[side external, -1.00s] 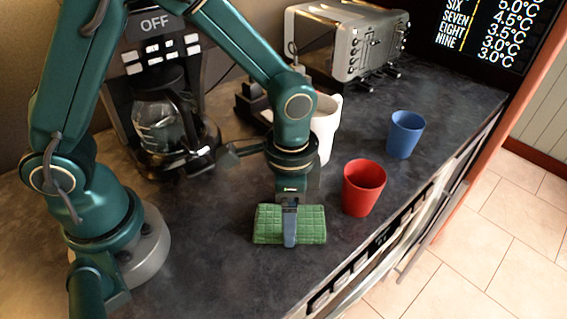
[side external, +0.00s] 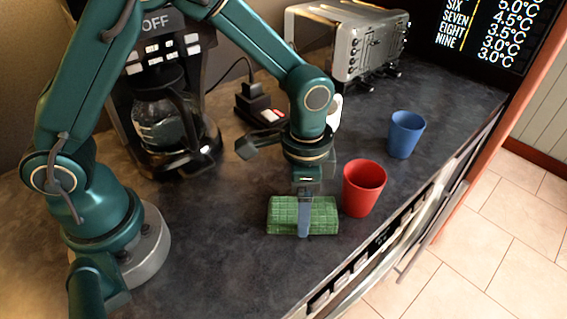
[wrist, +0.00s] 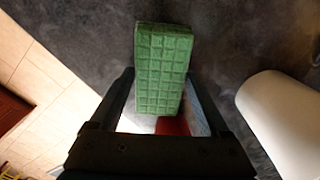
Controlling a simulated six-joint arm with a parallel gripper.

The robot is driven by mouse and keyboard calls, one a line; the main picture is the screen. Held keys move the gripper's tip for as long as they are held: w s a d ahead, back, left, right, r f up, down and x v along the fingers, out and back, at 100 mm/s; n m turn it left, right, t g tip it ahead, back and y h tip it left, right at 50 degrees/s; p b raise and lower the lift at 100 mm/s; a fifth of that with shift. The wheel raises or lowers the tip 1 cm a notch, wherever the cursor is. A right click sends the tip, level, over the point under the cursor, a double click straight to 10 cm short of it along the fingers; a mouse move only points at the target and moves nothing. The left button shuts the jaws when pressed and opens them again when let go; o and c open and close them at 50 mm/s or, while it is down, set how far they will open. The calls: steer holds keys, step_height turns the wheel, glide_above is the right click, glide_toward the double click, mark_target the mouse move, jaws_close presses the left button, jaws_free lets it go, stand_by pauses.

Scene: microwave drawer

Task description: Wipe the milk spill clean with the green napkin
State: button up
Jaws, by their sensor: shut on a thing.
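The green napkin (side external: 326,214) is a thick, folded, grid-textured block. My gripper (side external: 303,216) is shut on it from above and holds it at or just over the dark counter; I cannot tell whether it touches. In the wrist view the napkin (wrist: 163,65) extends out between the two fingers of my gripper (wrist: 160,85). The napkin is just left of the red cup in the side view. No milk spill is visible in either view; any milk under the napkin is hidden.
A red cup (side external: 364,188) stands close to the napkin's right. A blue cup (side external: 405,134) is farther back. A white mug (side external: 335,113) is mostly hidden behind my arm. A coffee maker (side external: 160,120) and toaster (side external: 350,45) stand behind. The front-left counter (side external: 220,260) is clear.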

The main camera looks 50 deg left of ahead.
mark_target(278, 224)
steer(key=shift+s+a+f, duration=0.1)
steer(key=shift+s+a, duration=0.05)
steer(key=shift+s, duration=2.35)
steer(key=shift+s, duration=4.25)
steer(key=shift+w, duration=7.05)
steer(key=shift+s, duration=0.1)
steer(key=shift+s, duration=3.5)
steer(key=shift+s+d, duration=0.2)
steer(key=shift+s, duration=0.95)
steer(key=shift+s, duration=0.1)
